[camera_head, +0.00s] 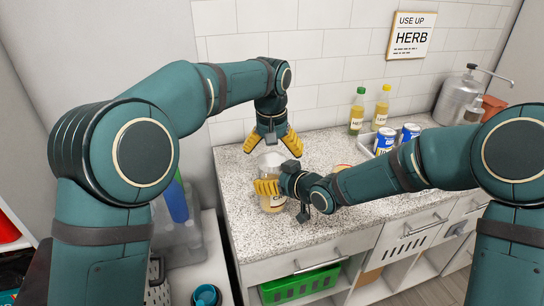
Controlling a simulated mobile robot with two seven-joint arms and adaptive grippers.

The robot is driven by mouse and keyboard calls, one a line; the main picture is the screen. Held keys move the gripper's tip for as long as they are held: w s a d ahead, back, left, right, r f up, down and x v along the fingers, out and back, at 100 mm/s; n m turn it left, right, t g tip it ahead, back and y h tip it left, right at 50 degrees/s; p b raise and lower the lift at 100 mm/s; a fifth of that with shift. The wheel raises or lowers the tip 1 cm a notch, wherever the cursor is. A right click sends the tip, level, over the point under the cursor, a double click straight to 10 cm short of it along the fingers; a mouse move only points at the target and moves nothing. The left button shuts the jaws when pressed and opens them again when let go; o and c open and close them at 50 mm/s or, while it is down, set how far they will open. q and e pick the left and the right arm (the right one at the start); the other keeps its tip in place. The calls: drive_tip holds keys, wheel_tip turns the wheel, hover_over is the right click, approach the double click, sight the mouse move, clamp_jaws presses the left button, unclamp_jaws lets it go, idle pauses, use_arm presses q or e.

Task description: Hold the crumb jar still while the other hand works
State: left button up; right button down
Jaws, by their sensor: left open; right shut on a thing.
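The crumb jar (273,204) is a clear jar with tan contents, standing upright on the speckled counter near its front left. My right gripper (266,187) comes in from the right and is shut around the jar's side, hiding part of it. A pale, blurry top (271,160) shows above the fingers; I cannot tell whether it is a lid. My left gripper (272,146) points down just above and behind the jar top, its yellow fingers spread open with nothing seen between them.
Two bottles (357,112) stand at the wall, with blue cans (386,138) in a tray right of them. A metal pump dispenser (460,95) is farther right. A round item (342,167) is partly hidden behind my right arm. The counter (235,195) is clear left of the jar.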

use_arm(q)
drive_tip(key=shift+a+r, duration=0.1)
drive_tip(key=shift+r, duration=1.15)
drive_tip(key=shift+o, duration=0.4)
drive_tip(key=shift+w, duration=0.1)
drive_tip(key=n, duration=0.3)
drive_tip(key=shift+r+n, duration=0.25)
drive_tip(key=shift+n, duration=0.05)
drive_tip(key=n, duration=0.5)
drive_tip(key=shift+d+r+g, duration=0.2)
drive_tip(key=shift+r+g, duration=0.1)
drive_tip(key=shift+r, duration=0.1)
drive_tip(key=n, duration=0.5)
drive_tip(key=shift+w+a+r, duration=0.1)
drive_tip(key=shift+r, duration=0.3)
drive_tip(key=n, duration=0.3)
drive_tip(key=n+g, duration=0.1)
drive_tip(key=n, duration=0.1)
drive_tip(key=shift+a+r, duration=0.15)
drive_tip(key=shift+r, duration=0.25)
